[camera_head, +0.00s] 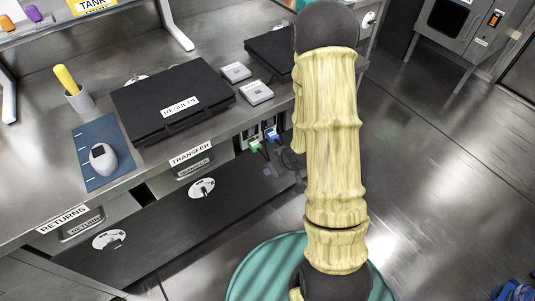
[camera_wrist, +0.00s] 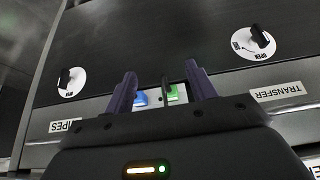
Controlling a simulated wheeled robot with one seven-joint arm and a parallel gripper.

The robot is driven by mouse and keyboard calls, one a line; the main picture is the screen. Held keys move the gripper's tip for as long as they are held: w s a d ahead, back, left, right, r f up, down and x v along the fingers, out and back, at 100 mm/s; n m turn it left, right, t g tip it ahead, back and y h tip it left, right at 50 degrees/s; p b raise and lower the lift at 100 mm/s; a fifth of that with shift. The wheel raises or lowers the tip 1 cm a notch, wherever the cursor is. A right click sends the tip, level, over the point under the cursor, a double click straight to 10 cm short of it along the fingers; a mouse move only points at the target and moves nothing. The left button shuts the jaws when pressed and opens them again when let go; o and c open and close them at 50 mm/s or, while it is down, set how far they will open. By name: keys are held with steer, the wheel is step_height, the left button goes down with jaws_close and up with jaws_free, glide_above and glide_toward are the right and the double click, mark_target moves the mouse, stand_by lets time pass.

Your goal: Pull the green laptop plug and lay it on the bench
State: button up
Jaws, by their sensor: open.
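The green plug (camera_head: 255,145) sits in a pale socket panel below the bench's front edge, beside a blue plug (camera_head: 271,134). In the wrist view the green plug (camera_wrist: 173,93) lies between my fingers, nearer the right one, and the blue plug (camera_wrist: 141,98) nearer the left one. My gripper (camera_wrist: 162,82) is open, with nothing visibly held. A thin dark upright piece shows between the two plugs. I cannot tell how far the fingertips are from the plugs. The steel bench (camera_head: 226,121) runs above the sockets.
On the bench are a black RESULTS case (camera_head: 155,88), small white boxes (camera_head: 257,93), a blue mat (camera_head: 91,140) with a white mouse (camera_head: 103,159), and a cup (camera_head: 78,98). Bare bench shows near the front edge. A TRANSFER label (camera_wrist: 277,92) and round dials (camera_wrist: 254,42) flank the sockets.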

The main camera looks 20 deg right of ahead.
mark_target(262, 153)
steer(key=w+a, duration=0.1)
steer(key=w, duration=0.2)
steer(key=w+a, duration=0.1)
steer(key=w, duration=0.3)
steer(key=w+a, duration=0.1)
steer(key=w, duration=0.3)
steer(key=shift+a+f, duration=0.35)
steer(key=shift+f, duration=0.05)
steer(key=shift+w+f, duration=0.1)
steer(key=shift+f, duration=0.05)
steer(key=c, duration=1.1)
steer(key=shift+s+d, duration=0.15)
steer(key=shift+s, duration=0.3)
steer(key=shift+s+d+b, duration=0.15)
steer(key=shift+s+d, duration=0.1)
steer(key=shift+s, duration=0.5)
steer(key=shift+s+d+b, duration=0.15)
steer(key=shift+s+d, duration=0.05)
steer(key=shift+s, duration=0.5)
